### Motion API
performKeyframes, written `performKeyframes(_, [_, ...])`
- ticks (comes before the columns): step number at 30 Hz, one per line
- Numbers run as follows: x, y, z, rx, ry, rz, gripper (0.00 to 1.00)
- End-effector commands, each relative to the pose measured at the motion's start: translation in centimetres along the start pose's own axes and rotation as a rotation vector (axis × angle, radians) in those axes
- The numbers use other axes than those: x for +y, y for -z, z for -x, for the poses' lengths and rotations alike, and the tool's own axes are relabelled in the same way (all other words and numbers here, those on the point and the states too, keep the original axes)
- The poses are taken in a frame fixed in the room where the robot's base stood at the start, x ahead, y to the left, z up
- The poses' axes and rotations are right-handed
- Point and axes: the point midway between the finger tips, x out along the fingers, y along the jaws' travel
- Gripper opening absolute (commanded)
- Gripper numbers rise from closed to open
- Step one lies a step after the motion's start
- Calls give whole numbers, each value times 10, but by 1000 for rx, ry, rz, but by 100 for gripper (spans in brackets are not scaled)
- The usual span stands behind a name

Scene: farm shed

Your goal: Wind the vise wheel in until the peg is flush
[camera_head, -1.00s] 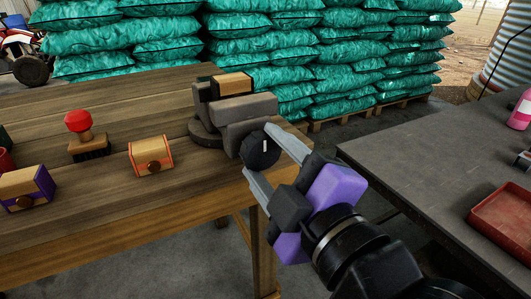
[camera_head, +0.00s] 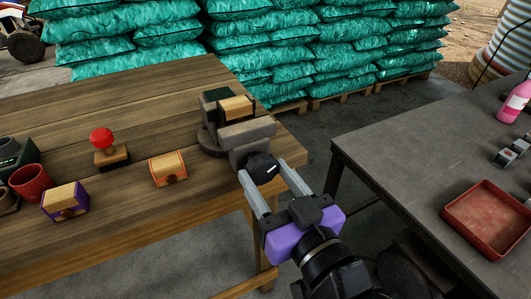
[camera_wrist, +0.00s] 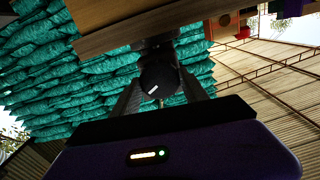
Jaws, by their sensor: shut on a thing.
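The grey vise (camera_head: 238,135) stands on a round base near the right end of the wooden bench (camera_head: 110,212). A tan wooden block (camera_head: 236,106) sits at its top beside a dark part. The black vise wheel (camera_head: 262,168) faces out past the bench edge and bears a white mark. My gripper (camera_head: 265,177) is shut on the wheel, one finger on each side. In the wrist view the wheel (camera_wrist: 158,82) sits between my fingers, its white mark tilted. I cannot make out the peg for certain, so whether it is flush cannot be told.
A small chest with orange trim (camera_head: 168,169), a red-topped stamp or brush (camera_head: 104,143), a purple-trimmed chest (camera_head: 66,202) and a red cup (camera_head: 31,182) stand left on the bench. A dark table (camera_head: 400,150) with a red tray (camera_head: 488,222) is at right. A floor gap separates the two.

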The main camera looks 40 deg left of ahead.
Motion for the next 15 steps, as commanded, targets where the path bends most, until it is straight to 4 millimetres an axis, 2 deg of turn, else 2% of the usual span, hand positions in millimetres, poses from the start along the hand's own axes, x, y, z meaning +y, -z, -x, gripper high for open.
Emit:
performKeyframes(1, [0, 5, 1, -6, -1, -67, 0])
performKeyframes(15, [0, 5, 1, -6, -3, -714, 0])
